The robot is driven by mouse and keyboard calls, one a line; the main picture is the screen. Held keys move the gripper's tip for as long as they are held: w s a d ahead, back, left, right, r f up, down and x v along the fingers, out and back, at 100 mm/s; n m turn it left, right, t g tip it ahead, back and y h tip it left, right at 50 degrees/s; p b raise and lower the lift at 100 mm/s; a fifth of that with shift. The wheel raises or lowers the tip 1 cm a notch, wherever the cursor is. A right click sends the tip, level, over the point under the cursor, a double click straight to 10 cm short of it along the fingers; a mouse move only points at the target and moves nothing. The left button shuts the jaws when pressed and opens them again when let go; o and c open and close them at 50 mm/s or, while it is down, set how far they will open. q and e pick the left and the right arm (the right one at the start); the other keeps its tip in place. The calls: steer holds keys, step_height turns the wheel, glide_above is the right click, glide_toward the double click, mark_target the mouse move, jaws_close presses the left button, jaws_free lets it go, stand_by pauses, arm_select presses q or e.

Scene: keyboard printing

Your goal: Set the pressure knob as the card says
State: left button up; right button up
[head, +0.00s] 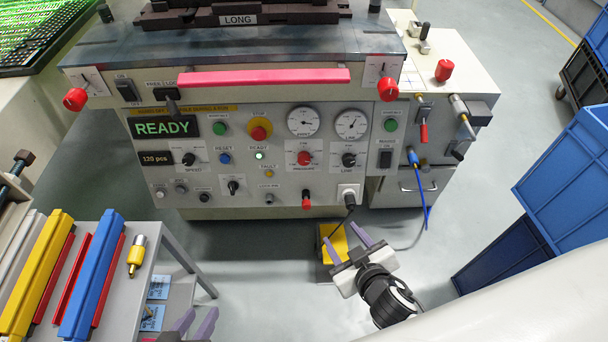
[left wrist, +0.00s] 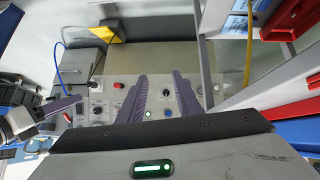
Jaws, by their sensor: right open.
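The pressure knob (head: 304,158) is a red knob on a white dial plate, in the middle of the machine's front panel, under a round gauge (head: 303,122). Its pointer setting is too small to read. A plate reading LONG (head: 238,19) is on top of the machine. Blue cards (head: 158,287) lie by the side table, their text unreadable. My right gripper (head: 348,243) is open and empty, in front of and below the panel. My left gripper (head: 196,320) is at the bottom edge; in the left wrist view (left wrist: 160,78) its fingers are apart with nothing between them, pointing towards the panel.
The panel shows a READY display (head: 165,127), a line knob (head: 349,160), a speed knob (head: 188,159) and a yellow-red stop button (head: 260,129). A pink bar (head: 264,77) spans above. A yellow box (head: 334,243) stands behind my right gripper. Blue crates (head: 565,170) stand right.

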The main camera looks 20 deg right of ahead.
steer(key=w+f+n+t+h+b, duration=0.1)
steer(key=w+f+t+b, duration=0.2)
steer(key=w+b, duration=0.35)
steer(key=n+t+b, duration=0.3)
steer(key=t+b, duration=0.1)
steer(key=b, duration=0.2)
glide_toward(304, 161)
steer(key=shift+y, duration=0.4)
steer(key=w, duration=0.5)
steer(key=w+d, duration=0.1)
steer(key=w, duration=0.2)
steer(key=shift+r, duration=0.1)
arm_select(q)
steer(key=d+f+m+g+h, duration=0.1)
steer(key=d+f, duration=0.2)
steer(key=f, duration=0.6)
steer(key=shift+w+d, duration=0.25)
steer(key=shift+d, duration=0.05)
arm_select(e)
steer(key=shift+w, duration=0.3)
arm_select(q)
steer(key=shift+f, duration=0.1)
arm_select(e)
steer(key=shift+c, duration=0.3)
